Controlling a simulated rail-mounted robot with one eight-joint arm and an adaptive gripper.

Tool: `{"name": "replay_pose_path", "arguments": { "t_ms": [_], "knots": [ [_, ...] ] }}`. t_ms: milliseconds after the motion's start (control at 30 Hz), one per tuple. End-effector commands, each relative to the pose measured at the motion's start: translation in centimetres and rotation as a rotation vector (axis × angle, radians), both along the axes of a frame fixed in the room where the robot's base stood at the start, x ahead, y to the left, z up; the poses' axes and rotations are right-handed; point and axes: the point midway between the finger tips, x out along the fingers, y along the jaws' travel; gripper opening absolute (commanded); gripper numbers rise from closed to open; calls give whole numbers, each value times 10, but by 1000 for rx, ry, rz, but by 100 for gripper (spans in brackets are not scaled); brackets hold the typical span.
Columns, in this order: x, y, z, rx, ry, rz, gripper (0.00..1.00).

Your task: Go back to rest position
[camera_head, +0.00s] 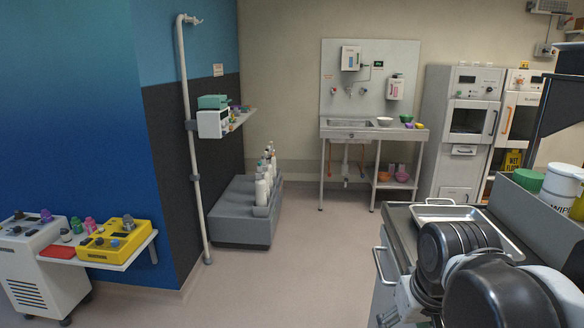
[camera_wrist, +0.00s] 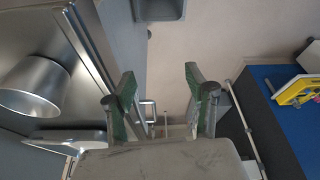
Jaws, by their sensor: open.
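My gripper (camera_wrist: 158,92) shows in the wrist view with its two green-lined fingers spread apart and nothing between them. The floor and a handle-like metal bar lie beyond the fingers. In the head view, dark rounded links of my arm fill the lower right corner beside the steel cart; the fingertips cannot be made out there.
A steel cart (camera_head: 396,222) with a metal tray (camera_head: 440,213) stands close at the right. A metal bowl (camera_wrist: 34,86) is left of my gripper in the wrist view. A wall shelf (camera_head: 140,248) holds a yellow device (camera_head: 112,243). The middle floor (camera_head: 300,255) is clear.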

Motion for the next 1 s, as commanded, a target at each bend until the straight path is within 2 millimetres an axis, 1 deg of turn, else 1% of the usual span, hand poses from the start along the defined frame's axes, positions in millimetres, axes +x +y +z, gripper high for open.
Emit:
{"name": "replay_pose_path", "arguments": {
  "t_ms": [33,300,400,500,600,667,1000],
  "knots": [
    [-5,0,22,1,-24,-4,50],
    [-24,0,97,11,-174,-28,50],
    [-30,0,119,15,-225,-35,50],
    [-34,0,135,20,-265,-41,50],
    [-36,0,143,22,-290,-45,50],
    [-37,0,146,23,-298,-46,50],
    [-37,0,145,24,-304,-47,50]
  ]
}}
